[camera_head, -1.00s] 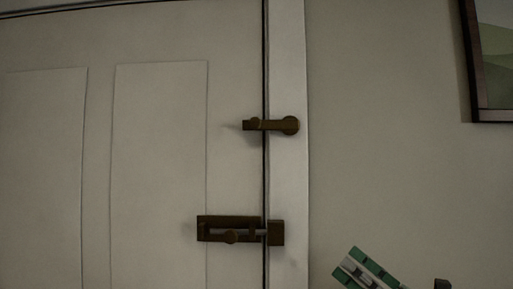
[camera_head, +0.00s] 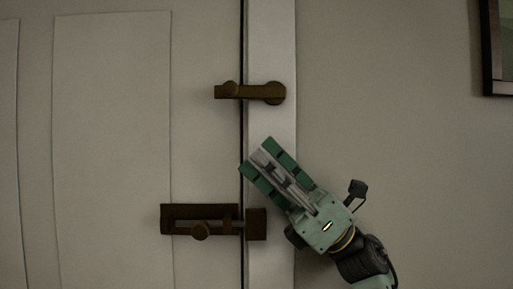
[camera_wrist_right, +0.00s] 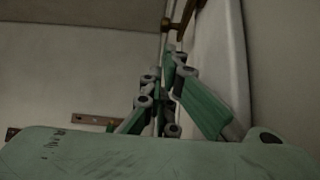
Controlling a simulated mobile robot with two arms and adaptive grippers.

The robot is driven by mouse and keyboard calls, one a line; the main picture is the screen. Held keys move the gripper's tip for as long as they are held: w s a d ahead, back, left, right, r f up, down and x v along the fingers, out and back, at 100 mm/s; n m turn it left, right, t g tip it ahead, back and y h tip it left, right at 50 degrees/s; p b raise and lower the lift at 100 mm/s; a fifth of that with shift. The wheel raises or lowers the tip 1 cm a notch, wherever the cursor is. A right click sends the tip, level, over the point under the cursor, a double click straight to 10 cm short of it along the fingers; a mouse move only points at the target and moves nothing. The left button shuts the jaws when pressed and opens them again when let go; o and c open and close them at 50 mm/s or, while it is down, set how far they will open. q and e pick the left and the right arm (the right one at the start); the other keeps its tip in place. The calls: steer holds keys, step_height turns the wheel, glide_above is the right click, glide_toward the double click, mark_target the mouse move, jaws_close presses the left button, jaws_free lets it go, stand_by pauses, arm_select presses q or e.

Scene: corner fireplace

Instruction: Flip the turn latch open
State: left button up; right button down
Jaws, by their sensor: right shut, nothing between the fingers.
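The turn latch (camera_head: 250,92) is a dark brass bar in the head view. Its round pivot is on the white door frame, and the bar lies level leftward across the gap onto the door (camera_head: 112,130). My right gripper (camera_head: 258,157) has green fingers, is shut and empty, and points up and left below the latch, apart from it. In the right wrist view the latch (camera_wrist_right: 176,26) shows at the top, beyond the fingertips (camera_wrist_right: 172,56). My left gripper is not in view.
A dark slide bolt (camera_head: 200,222) is mounted below the latch, left of my right gripper. The white door frame (camera_head: 270,30) runs upright beside the door. A framed picture (camera_head: 492,60) hangs at the upper right. The wall between is bare.

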mark_target(250, 90)
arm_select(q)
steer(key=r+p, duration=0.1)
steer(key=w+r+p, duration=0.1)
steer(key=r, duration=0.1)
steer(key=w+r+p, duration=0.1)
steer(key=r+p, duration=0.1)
arm_select(e)
steer(key=x, duration=0.8)
steer(key=shift+s, duration=0.15)
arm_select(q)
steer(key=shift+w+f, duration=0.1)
